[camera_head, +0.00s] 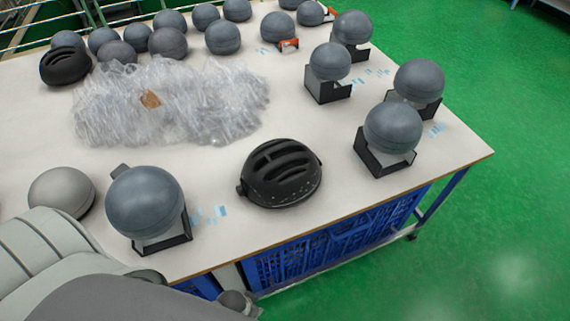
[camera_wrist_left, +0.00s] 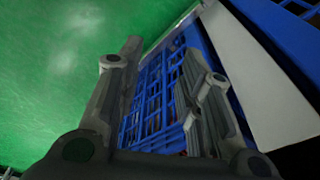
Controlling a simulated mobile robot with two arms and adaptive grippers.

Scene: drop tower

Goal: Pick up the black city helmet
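A black helmet with long vents (camera_head: 281,173) lies on the white table (camera_head: 330,215) near its front edge, in the middle of the head view. Another black helmet (camera_head: 65,66) sits at the back left of the table. I cannot tell from the pictures which one is called the city helmet. My left arm comes in at the lower left of the head view, with part of my left gripper (camera_head: 236,301) low at the table's front edge, apart from both helmets. In the wrist view my left gripper (camera_wrist_left: 160,62) is open and empty. My right gripper is not in view.
A grey headform on a black stand (camera_head: 146,202) stands left of the front helmet. More headforms on stands (camera_head: 393,129) are to its right. Clear plastic wrap (camera_head: 170,98) lies behind it. Blue crates (camera_head: 320,245) are under the table, also in the wrist view (camera_wrist_left: 165,95).

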